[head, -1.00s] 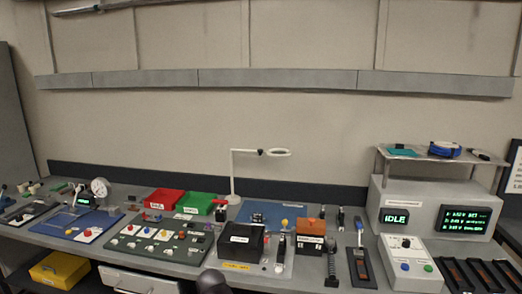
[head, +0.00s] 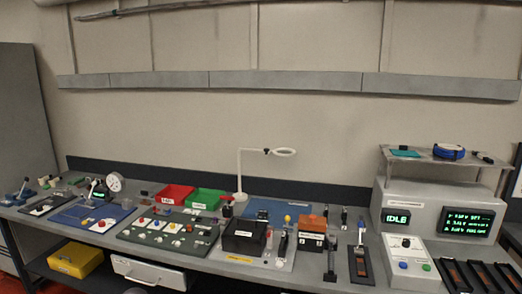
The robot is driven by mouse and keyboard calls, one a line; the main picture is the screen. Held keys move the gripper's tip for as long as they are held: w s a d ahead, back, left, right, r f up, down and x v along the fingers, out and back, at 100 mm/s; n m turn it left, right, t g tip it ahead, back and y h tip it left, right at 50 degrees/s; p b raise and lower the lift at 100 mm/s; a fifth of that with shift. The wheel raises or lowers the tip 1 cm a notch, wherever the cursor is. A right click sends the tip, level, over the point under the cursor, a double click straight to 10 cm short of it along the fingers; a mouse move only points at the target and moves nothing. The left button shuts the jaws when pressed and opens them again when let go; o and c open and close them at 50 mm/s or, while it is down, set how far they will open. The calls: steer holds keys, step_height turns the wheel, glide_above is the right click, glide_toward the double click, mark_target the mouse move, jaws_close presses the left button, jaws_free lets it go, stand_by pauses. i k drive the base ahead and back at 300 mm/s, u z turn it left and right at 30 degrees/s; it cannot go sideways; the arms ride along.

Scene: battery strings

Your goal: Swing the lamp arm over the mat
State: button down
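The white lamp (head: 239,172) stands at the back of the bench, its upright post rising from a round base. Its arm runs from the top of the post to the right and ends in a ring-shaped head (head: 284,152). A blue mat (head: 263,208) lies on the bench below the ring, partly hidden by the black box and other items. Another blue mat (head: 75,222) lies at the left of the bench. I cannot tell which mat is the task's. My gripper does not show clearly in the head view.
Red (head: 173,196) and green (head: 206,199) bins stand left of the lamp post. A black box (head: 245,237) and an orange box (head: 311,224) stand in front of it. A grey console (head: 440,217) reading IDLE stands at the right. The wall above the lamp is clear.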

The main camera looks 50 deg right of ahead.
mark_target(266, 150)
steer(key=u, duration=0.4)
steer(key=k, duration=0.95)
steer(key=z, duration=1.2)
steer(key=i, duration=1)
steer(key=z, duration=0.05)
